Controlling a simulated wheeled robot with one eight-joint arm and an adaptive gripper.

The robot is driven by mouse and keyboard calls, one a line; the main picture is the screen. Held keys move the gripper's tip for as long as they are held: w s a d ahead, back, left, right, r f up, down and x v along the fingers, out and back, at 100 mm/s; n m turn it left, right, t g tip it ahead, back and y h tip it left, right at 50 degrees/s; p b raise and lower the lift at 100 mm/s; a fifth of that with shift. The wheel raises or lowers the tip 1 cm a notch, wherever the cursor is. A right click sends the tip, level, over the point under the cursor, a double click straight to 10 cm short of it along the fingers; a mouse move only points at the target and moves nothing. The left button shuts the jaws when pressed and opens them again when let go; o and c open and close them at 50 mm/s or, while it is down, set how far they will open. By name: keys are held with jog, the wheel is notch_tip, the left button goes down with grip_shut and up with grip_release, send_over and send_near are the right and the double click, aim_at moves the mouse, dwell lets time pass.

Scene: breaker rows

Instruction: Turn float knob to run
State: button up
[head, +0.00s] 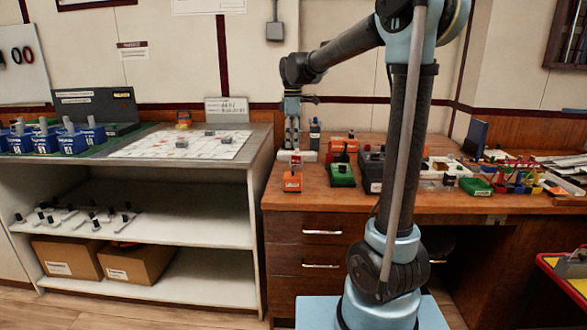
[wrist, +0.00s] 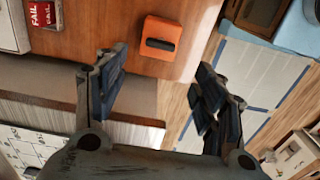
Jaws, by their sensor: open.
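An orange box (head: 292,182) sits near the front left edge of the wooden desk. In the wrist view the orange box (wrist: 174,58) carries a black bar-shaped knob (wrist: 160,44), lying roughly crosswise in the picture. I cannot read any label naming it as the float knob, nor any run mark. My gripper (head: 292,146) points down above the desk's left end, behind the orange box in the head view. In the wrist view my gripper (wrist: 160,75) is open and empty, its fingers wide apart, with the orange box beyond and between them.
A green box (head: 341,176) and a dark box (head: 373,172) stand right of the orange one on the desk (head: 320,201). A red FAIL block (wrist: 42,14) is at the wrist view's upper left. A shelf unit (head: 255,170) adjoins the desk's left side.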

aim_at(293, 169)
notch_tip(293, 169, down, 11)
jog(key=shift+f, duration=0.1)
dwell(0.3)
jog(key=c, duration=1.1)
